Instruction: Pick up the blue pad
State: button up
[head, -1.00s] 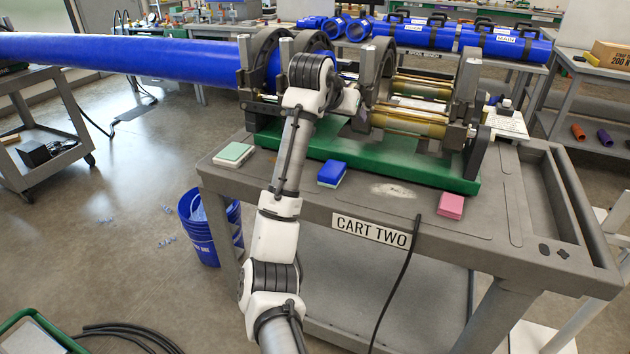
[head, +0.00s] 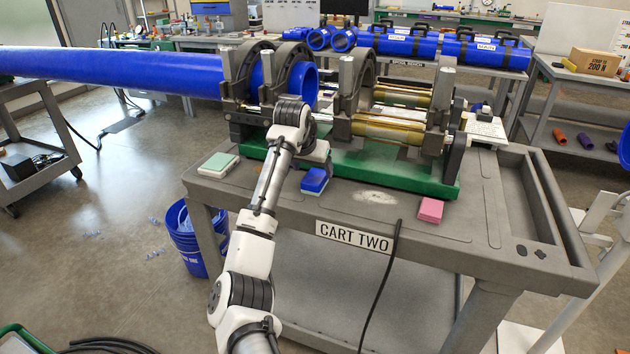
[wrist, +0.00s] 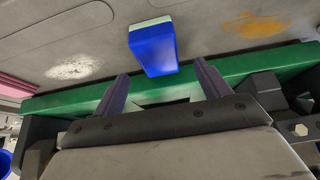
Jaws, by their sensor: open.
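The blue pad (head: 315,180) lies on the front edge area of the grey cart top, in front of the green base of the fusion machine. It has a blue body with a pale layer underneath. In the wrist view the pad (wrist: 153,48) is ahead of my gripper (wrist: 164,80), roughly centred between the two spread fingers and apart from them. My gripper is open and empty. In the head view my wrist hangs just above and behind the pad, and the fingers cannot be made out there.
A pale green pad (head: 218,163) lies to the left and a pink pad (head: 431,209) to the right on the cart top (head: 480,215). The green machine base (head: 400,178) and clamps stand close behind. A black cable hangs over the front edge.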

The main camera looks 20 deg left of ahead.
aim_at(316, 176)
jog(key=p+x, duration=0.1)
jog(key=x, duration=0.4)
jog(key=shift+s+f, duration=0.1)
jog(key=shift+f, duration=0.05)
jog(key=shift+c, duration=0.4)
jog(key=c, duration=1.1)
jog(key=shift+r, duration=0.2)
notch_tip(316, 176, up, 28)
jog(key=shift+f, duration=0.15)
